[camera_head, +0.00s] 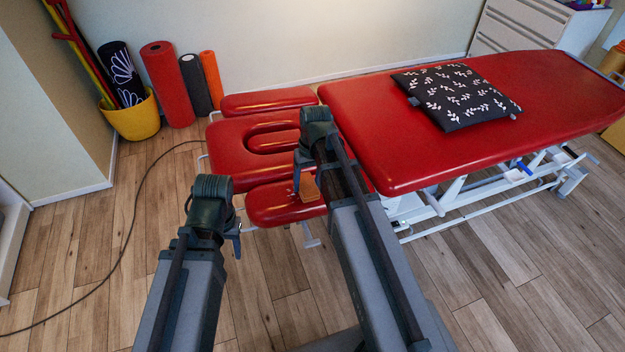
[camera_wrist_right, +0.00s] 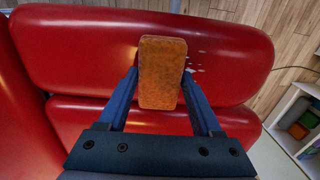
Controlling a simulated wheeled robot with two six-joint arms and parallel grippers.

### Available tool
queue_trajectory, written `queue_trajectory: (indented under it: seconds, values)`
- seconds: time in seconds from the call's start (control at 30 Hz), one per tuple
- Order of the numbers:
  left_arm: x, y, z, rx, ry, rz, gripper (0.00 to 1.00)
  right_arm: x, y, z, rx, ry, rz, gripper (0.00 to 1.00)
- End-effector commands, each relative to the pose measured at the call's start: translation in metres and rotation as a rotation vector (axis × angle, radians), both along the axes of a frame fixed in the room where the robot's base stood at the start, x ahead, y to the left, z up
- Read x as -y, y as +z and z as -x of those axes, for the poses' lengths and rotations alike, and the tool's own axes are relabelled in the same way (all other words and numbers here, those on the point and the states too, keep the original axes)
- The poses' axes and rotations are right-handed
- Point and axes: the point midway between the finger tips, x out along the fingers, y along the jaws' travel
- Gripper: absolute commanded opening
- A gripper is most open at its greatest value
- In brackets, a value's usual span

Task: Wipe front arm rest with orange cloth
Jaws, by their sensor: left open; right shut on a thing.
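The front arm rest (camera_head: 267,206) is a red padded bolster on the near side of the table's head end. It also fills the upper part of the right wrist view (camera_wrist_right: 85,50), with a few small white specks (camera_wrist_right: 194,66) near the cloth. My right gripper (camera_head: 302,180) is shut on the orange cloth (camera_wrist_right: 162,72), a flat block-like pad. In the head view the cloth (camera_head: 309,188) is over the right part of the arm rest; I cannot tell whether it touches. My left gripper (camera_head: 237,243) is open and empty, above the floor left of the arm rest.
The red headrest (camera_head: 228,144) lies just beyond the front arm rest, with the far arm rest (camera_head: 268,101) behind it. A black leaf-patterned cushion (camera_head: 455,95) lies on the treatment table (camera_head: 560,88). A yellow bucket (camera_head: 135,120) and rolls stand by the wall. A cable crosses the floor.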

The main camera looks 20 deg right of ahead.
Motion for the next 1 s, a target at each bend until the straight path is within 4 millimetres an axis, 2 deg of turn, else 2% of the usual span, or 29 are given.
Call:
queue_trajectory:
  seconds: [0.13, 0.47, 0.9, 1.0]
  values:
    - [0.000, 0.000, 0.000, 0.000, 0.000, 0.000, 0.51, -0.015, 0.000, 0.001, 0.000, 0.004, -0.004, 0.22]
    - [0.000, 0.000, 0.000, 0.000, 0.000, 0.000, 0.51, -0.023, 0.000, 0.000, 0.000, 0.004, -0.007, 0.22]
    - [0.000, 0.006, 0.000, 0.000, 0.000, 0.000, 0.51, -0.054, 0.006, 0.001, 0.000, 0.004, -0.006, 0.22]
    - [0.000, 0.006, 0.000, 0.000, 0.000, 0.000, 0.51, -0.056, 0.006, 0.001, 0.000, 0.003, -0.005, 0.22]
